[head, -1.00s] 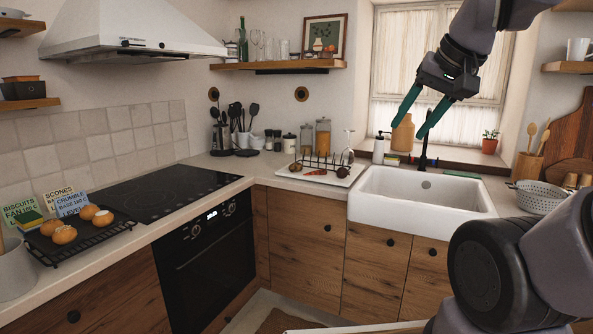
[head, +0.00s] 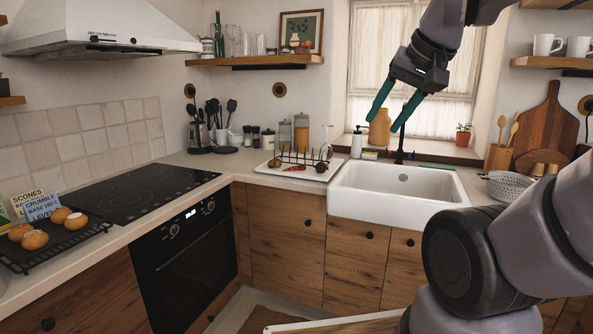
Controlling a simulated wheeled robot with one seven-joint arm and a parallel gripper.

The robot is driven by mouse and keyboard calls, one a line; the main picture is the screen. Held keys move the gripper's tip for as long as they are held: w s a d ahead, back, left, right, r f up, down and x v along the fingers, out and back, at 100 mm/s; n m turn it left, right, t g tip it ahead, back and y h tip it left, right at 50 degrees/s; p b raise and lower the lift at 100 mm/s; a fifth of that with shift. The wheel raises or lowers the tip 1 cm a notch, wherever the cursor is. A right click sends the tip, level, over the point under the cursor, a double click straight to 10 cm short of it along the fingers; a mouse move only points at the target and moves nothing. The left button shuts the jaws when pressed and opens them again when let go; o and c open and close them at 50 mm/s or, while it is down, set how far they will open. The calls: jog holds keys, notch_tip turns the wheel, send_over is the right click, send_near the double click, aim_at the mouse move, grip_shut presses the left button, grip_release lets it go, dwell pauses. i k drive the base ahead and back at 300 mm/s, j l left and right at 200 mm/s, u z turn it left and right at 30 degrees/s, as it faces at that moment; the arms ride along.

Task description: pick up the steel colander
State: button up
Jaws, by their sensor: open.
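The steel colander (head: 507,186) sits on the counter to the right of the sink, a grey perforated bowl with a handle loop at its left. My arm hides part of its lower right side. My gripper (head: 384,124) hangs in the air at the upper middle, in front of the window. Its two teal fingers are apart and point down, with nothing held between them. It is well to the left of the colander and higher than it.
The white sink (head: 398,209) and black tap (head: 400,148) lie below my gripper. A utensil pot (head: 498,157) and wooden boards (head: 547,128) stand behind the colander. A dish rack (head: 297,160) is left of the sink.

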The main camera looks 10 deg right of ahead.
aim_at(505, 187)
jog(key=z, duration=1.5)
jog(key=i+u, duration=0.2)
jog(key=i, duration=0.45)
jog(key=i+l+u, duration=0.25)
jog(key=i, duration=0.4)
